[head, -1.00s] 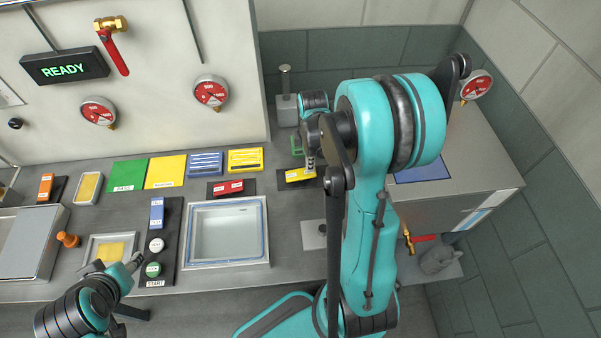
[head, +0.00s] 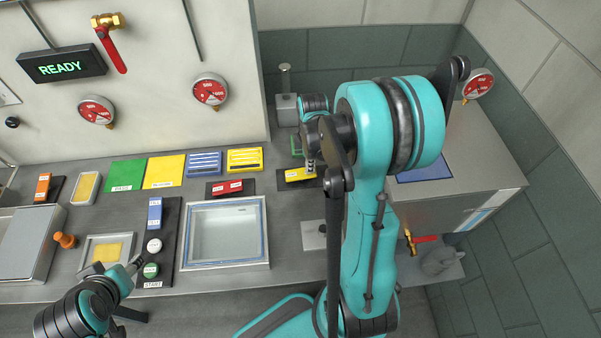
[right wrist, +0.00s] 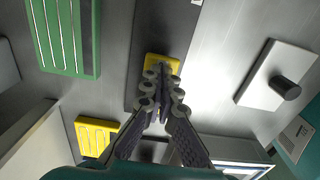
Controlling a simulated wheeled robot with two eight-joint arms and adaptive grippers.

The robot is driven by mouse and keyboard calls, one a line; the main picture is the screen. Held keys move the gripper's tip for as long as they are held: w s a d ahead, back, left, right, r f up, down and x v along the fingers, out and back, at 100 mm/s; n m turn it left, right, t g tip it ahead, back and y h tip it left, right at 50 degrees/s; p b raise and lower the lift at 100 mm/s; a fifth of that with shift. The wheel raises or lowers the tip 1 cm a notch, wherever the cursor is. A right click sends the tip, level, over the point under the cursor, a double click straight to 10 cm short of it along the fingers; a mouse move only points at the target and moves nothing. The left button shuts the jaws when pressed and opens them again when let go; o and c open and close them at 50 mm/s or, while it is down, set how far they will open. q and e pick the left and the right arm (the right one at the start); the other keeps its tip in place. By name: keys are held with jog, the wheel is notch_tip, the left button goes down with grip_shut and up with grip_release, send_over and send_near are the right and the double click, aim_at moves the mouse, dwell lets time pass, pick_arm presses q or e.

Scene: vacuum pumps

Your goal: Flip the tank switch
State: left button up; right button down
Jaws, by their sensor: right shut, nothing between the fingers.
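A yellow rocker switch (head: 298,175) sits on a dark plate on the bench, left of my right arm. Its label is too small to read, so I cannot confirm it is the tank switch. My right gripper (head: 311,168) points down at its right part. In the right wrist view, my right gripper (right wrist: 162,90) is shut and empty, its fingertips at the yellow switch (right wrist: 163,63) and partly covering it. I cannot tell whether they touch. A red switch (head: 228,188) lies just left of it. My left gripper (head: 137,263) is at the lower left, its fingers unclear.
A metal basin (head: 225,232) is set in the bench, with green and yellow panels behind it. A metal post (head: 286,103) stands at the back. A grey cabinet (head: 465,165) stands on the right. In the right wrist view, a knob on a plate (right wrist: 284,87) is to the right.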

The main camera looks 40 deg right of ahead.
jog(key=shift+f+b, duration=0.35)
jog(key=shift+f, duration=0.1)
jog(key=shift+r, duration=0.1)
jog(key=shift+r+p, duration=2.65)
jog(key=shift+r, duration=0.9)
jog(key=shift+a+b, duration=0.3)
jog(key=shift+b, duration=0.05)
jog(key=s+a+m+t+b, duration=0.3)
jog(key=a+m+b, duration=0.2)
jog(key=a, duration=0.3)
jog(key=s+a+m+t+b, duration=0.3)
jog(key=a+m+b, duration=0.3)
jog(key=a, duration=0.3)
jog(key=shift+s+r+m+t, duration=0.25)
jog(key=shift+s+m+t, duration=0.15)
jog(key=shift+m+t, duration=0.2)
